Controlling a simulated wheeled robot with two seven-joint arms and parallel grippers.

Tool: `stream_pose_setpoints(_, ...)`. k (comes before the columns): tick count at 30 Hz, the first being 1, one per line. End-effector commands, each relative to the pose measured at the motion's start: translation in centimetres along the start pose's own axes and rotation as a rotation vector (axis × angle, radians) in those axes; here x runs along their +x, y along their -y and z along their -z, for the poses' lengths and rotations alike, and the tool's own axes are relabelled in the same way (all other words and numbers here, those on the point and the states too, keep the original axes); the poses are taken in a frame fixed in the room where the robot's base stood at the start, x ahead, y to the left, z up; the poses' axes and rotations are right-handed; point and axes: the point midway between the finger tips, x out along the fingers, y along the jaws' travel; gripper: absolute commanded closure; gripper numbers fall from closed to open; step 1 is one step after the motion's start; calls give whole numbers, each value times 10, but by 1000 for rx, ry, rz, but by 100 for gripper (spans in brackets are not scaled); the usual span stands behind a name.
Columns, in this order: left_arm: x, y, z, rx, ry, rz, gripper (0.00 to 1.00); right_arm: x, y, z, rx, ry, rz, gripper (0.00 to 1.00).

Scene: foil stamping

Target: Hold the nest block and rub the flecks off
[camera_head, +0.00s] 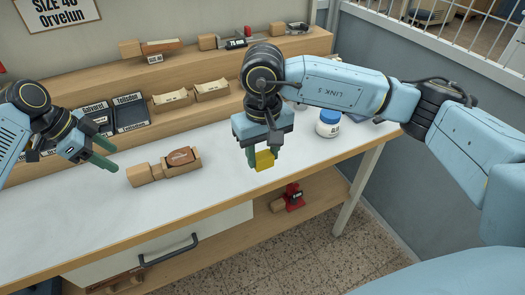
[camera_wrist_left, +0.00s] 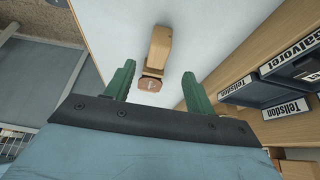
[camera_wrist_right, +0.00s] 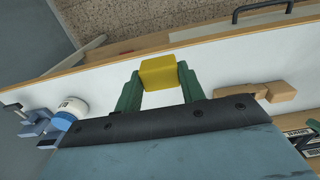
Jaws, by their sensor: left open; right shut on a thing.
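The wooden nest block (camera_head: 152,172) lies on the white worktop, left of the middle, with a dark brown piece (camera_head: 181,156) seated at its right end. In the left wrist view the brown piece (camera_wrist_left: 148,84) bears a small pale mark; flecks are too small to tell. My left gripper (camera_head: 104,153) is open and empty, left of the nest block and apart from it. My right gripper (camera_head: 262,152) is shut on a yellow block (camera_head: 265,161), held to the right of the nest block. The nest block also shows in the right wrist view (camera_wrist_right: 278,92).
A white jar with a blue lid (camera_head: 328,123) stands at the right of the worktop. Black labelled trays (camera_head: 130,112) and wooden holders (camera_head: 172,101) line the back shelf. A red-and-black object (camera_head: 292,198) sits on the lower shelf. The front worktop is clear.

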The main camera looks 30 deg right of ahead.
Motion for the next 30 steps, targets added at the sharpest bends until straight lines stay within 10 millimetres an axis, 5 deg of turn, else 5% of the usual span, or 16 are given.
stream_pose_setpoints(8,14,1,-1,1,-1,1,45,15,0,0,0,0,0,79)
stream_pose_setpoints(18,59,0,-2,0,-1,-1,45,54,0,0,0,0,0,79)
stream_pose_setpoints(30,95,1,0,-1,-1,1,45,70,0,0,0,0,0,79)
